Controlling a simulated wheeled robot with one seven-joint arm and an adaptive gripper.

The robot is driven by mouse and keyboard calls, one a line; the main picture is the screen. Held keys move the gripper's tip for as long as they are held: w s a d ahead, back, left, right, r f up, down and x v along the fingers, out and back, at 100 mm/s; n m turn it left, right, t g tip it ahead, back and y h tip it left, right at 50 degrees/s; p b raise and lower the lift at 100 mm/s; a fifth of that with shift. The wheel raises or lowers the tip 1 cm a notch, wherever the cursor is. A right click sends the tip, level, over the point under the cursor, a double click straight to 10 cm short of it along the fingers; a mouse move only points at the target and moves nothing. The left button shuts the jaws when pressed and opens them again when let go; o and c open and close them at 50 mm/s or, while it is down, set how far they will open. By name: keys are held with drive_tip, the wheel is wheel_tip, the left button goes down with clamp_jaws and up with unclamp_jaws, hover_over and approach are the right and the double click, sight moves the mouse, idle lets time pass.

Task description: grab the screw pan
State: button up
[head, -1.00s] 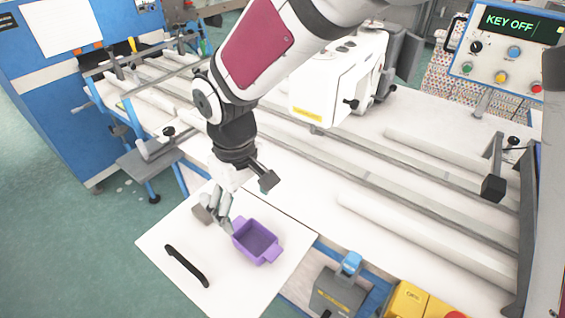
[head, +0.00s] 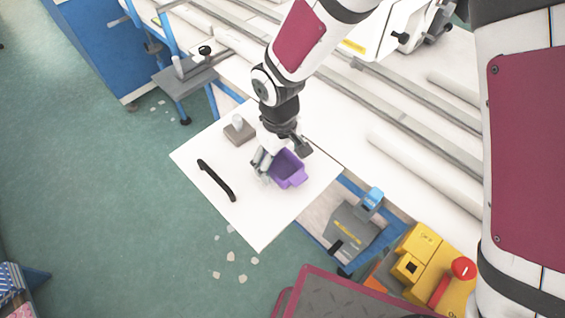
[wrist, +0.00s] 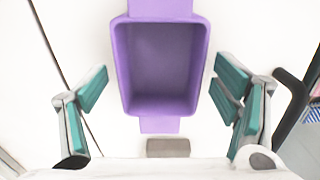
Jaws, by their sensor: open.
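The screw pan is a small purple rectangular tray (head: 290,171) with a tab at each end. It sits on a white board (head: 255,225) on the near side of the bench. In the wrist view the pan (wrist: 160,112) lies between the two fingers and looks empty. My gripper (head: 264,164) is at the pan, its fingers partly hiding the pan's left side in the head view. In the wrist view my gripper (wrist: 160,92) is open, one finger on each side with a gap to the pan's walls.
A black handle-like bar (head: 216,180) lies left of the pan on the board. A grey block with a white knob (head: 239,131) stands behind it. A yellow box with a red button (head: 425,262) and a grey pedal unit (head: 352,228) are to the right.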

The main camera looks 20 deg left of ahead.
drive_tip(key=c, duration=1.3)
drive_tip(key=shift+o, duration=0.2)
drive_tip(key=shift+r, duration=0.1)
